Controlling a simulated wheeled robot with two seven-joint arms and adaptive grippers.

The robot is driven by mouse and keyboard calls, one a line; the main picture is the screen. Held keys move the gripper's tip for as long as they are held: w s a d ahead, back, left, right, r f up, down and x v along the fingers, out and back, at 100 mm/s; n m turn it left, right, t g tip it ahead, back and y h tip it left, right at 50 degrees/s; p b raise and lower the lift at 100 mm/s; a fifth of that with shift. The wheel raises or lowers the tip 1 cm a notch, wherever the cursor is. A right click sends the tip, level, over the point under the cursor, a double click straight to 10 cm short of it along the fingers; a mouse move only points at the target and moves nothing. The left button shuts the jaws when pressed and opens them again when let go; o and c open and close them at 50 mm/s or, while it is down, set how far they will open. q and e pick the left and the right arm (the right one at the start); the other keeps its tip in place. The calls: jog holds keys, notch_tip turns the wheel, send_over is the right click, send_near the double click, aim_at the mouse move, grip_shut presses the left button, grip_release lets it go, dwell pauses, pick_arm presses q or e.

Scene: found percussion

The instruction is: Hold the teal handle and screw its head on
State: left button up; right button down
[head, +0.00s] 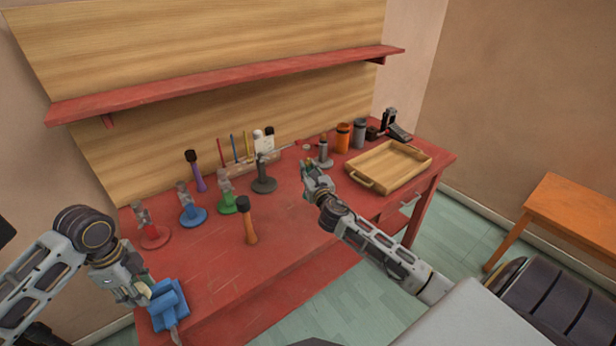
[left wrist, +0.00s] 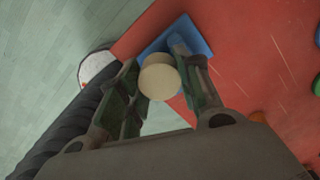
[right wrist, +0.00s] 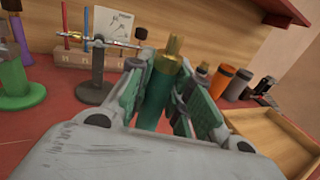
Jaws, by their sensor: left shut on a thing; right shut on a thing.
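The teal handle (right wrist: 157,98) is upright between the fingers of my right gripper (right wrist: 160,105), its brass tip (right wrist: 174,48) sticking up above them. In the head view my right gripper (head: 314,176) is over the right-middle of the red bench. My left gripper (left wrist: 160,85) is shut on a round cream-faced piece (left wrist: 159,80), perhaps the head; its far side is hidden. In the head view my left gripper (head: 143,292) is at the bench's front left, beside a blue block (head: 170,310). The two grippers are far apart.
On the red bench (head: 285,235) stand red (head: 155,238), blue (head: 193,216) and green (head: 228,206) stands. An orange-handled mallet (head: 249,226) stands in front. A wooden tray (head: 385,166), orange can (head: 342,138) and grey can (head: 360,132) are at right. A shelf (head: 230,85) hangs above.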

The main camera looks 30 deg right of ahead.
aim_at(309, 163)
pick_arm(q)
jog(key=shift+r, duration=0.35)
pick_arm(e)
jog(key=shift+r, duration=1.6)
jog(key=c, duration=1.8)
grip_release()
jog(key=shift+c, duration=0.2)
grip_shut()
